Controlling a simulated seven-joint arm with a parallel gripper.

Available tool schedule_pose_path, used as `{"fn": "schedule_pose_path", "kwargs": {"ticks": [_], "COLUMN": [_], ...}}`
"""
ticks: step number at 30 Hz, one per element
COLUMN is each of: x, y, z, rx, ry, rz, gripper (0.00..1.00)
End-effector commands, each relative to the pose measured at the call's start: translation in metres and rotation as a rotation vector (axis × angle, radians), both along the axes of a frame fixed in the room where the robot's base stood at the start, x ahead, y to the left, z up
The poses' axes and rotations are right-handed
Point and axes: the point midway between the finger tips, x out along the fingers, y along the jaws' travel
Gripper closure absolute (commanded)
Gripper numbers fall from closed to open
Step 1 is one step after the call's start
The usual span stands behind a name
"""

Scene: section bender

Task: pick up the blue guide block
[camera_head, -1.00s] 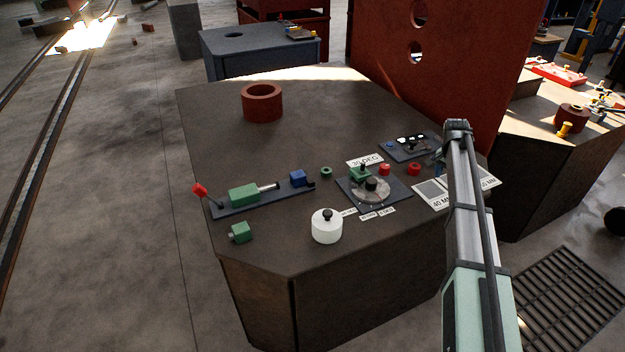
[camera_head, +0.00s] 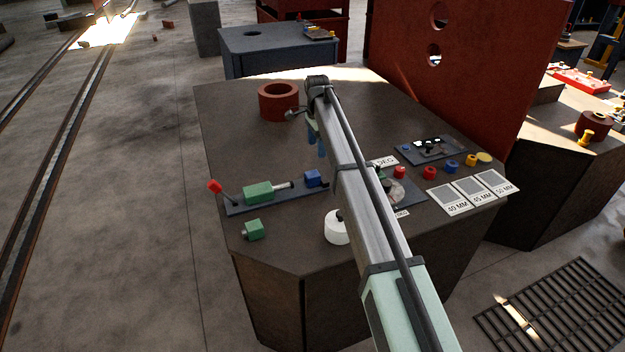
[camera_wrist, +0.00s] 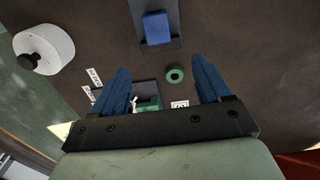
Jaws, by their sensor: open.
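The blue guide block (camera_head: 313,178) sits at the right end of a dark base plate (camera_head: 290,194) on the brown bench, to the right of a green block with a rod. In the wrist view the blue guide block (camera_wrist: 156,28) is at the top, beyond the fingertips and roughly between their lines. My gripper (camera_head: 321,143) is above the bench behind the block in the head view, its blue fingers partly hidden by my arm. In the wrist view my gripper (camera_wrist: 160,75) is open and empty, with both blue fingers apart.
A green ring (camera_wrist: 175,74) lies between the fingers in the wrist view. A white knobbed pot (camera_head: 336,228) and a loose green block (camera_head: 254,230) stand nearer the front. A red-brown ring (camera_head: 278,101) is at the back.

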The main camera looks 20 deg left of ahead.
Motion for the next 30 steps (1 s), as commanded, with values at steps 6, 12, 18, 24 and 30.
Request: {"fn": "schedule_pose_path", "kwargs": {"ticks": [6, 12, 18, 24, 30], "x": [-0.007, -0.007, -0.007, -0.007, -0.009], "y": [0.011, 0.010, 0.010, 0.010, 0.010], "z": [-0.005, -0.031, -0.066, -0.084, -0.095], "rx": [0.001, 0.000, 0.000, 0.001, 0.001], "ry": [0.006, 0.007, 0.007, 0.005, 0.005], "rz": [-0.004, -0.003, -0.003, -0.003, -0.003], "gripper": [0.23, 0.23, 0.23, 0.23, 0.23]}}
